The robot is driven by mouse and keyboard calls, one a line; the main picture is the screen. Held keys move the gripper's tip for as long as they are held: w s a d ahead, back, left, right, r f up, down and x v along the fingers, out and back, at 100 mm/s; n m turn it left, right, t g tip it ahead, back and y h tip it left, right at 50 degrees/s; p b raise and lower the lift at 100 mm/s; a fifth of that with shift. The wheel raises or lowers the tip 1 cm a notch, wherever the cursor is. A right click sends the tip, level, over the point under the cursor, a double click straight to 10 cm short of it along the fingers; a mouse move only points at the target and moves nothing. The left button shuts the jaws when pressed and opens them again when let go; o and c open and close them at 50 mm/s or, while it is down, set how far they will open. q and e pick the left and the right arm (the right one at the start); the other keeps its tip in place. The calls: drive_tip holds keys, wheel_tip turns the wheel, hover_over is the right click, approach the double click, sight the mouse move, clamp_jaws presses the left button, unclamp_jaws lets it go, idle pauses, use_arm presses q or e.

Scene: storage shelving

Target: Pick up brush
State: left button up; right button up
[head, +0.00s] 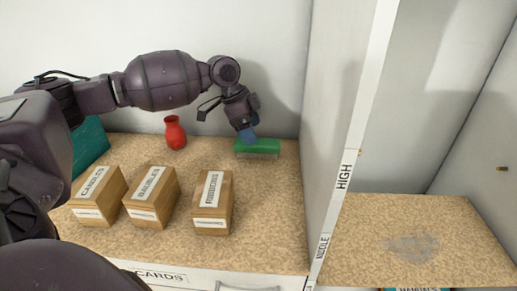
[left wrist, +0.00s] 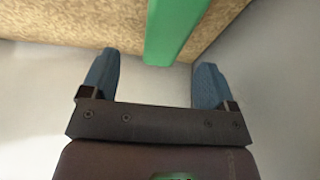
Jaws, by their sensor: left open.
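The brush (head: 257,147) has a green back and pale bristles below, and lies on the speckled shelf near the back wall, close to the upright divider. My left gripper (head: 248,134) is right above it in the head view, pointing down. In the left wrist view the open blue fingers (left wrist: 153,75) stand apart, with the end of the green brush (left wrist: 178,28) reaching into the gap between them. Neither finger visibly touches it. Part of the brush's top is hidden by the fingers in the head view. My right gripper is not in view.
A red vase (head: 175,133) stands left of the brush. Several labelled wooden boxes, one of them a box (head: 213,205) nearest the brush, stand in front. A white divider (head: 345,130) rises on the right. A teal item (head: 89,147) is at the left.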

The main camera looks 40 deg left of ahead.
sight(258, 145)
use_arm(q)
drive_tip(key=shift+x, duration=0.8)
drive_tip(key=x, duration=0.1)
drive_tip(key=b+x, duration=0.1)
drive_tip(key=x, duration=0.1)
drive_tip(key=shift+w+a+f, duration=0.15)
drive_tip(key=shift+a+f, duration=0.15)
drive_tip(key=shift+f, duration=0.05)
drive_tip(key=shift+w+d+f, duration=0.1)
drive_tip(key=shift+f, duration=0.2)
drive_tip(key=shift+r, duration=0.1)
drive_tip(key=shift+f, duration=0.3)
drive_tip(key=shift+c, duration=0.2)
drive_tip(key=c, duration=1)
